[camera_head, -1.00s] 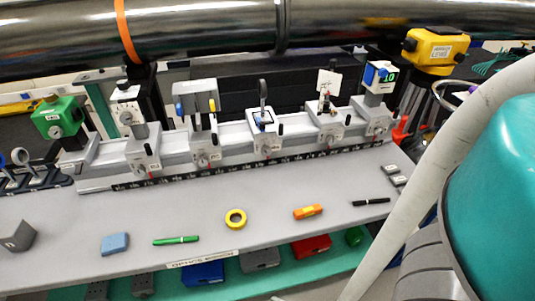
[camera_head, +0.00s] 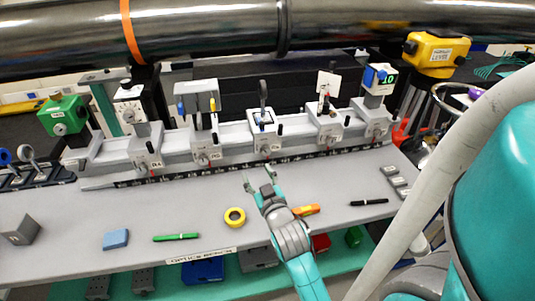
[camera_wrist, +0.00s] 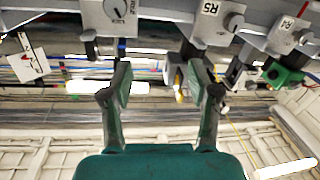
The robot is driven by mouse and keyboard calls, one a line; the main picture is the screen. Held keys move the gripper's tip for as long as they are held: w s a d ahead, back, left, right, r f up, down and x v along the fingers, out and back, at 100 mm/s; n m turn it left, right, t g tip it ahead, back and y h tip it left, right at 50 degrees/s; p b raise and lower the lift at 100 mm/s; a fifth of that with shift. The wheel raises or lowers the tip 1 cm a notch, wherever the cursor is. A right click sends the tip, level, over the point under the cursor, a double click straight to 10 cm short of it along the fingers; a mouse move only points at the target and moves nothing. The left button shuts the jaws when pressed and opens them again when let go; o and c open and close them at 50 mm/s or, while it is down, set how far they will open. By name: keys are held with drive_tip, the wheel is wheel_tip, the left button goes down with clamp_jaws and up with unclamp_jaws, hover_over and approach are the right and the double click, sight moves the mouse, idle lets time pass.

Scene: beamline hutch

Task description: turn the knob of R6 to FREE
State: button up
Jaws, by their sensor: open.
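The R6 carriage (camera_head: 265,146) is the middle one of several on the grey rail, with a small knob on its front and a blue-framed part above it. Its label is too small to read surely. In the wrist view, which looks upside down, a round knob (camera_wrist: 117,9) with a dark pointer line shows at the top edge, beside the R5 carriage (camera_wrist: 212,14). The pointer's setting cannot be read. My gripper (camera_head: 260,177) is open and empty above the bench, in front of and below R6, apart from it. Its spread fingers (camera_wrist: 158,80) show in the wrist view.
Neighbouring carriages R5 (camera_head: 203,155) and R4 (camera_head: 148,160) stand to the left. Another carriage (camera_head: 328,135), with a white card, stands to the right. A large pipe (camera_head: 200,30) crosses above.

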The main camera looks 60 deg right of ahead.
drive_tip(key=d+r+m+g+h, duration=0.1)
drive_tip(key=d+r+h, duration=0.1)
drive_tip(key=d+r, duration=0.4)
approach(266, 152)
drive_tip(key=x, duration=0.7)
drive_tip(key=shift+w+d+r, duration=0.1)
drive_tip(key=shift+w+d, duration=0.15)
drive_tip(key=shift+d, duration=0.1)
drive_tip(key=shift+x, duration=0.85)
drive_tip(key=c, duration=1.2)
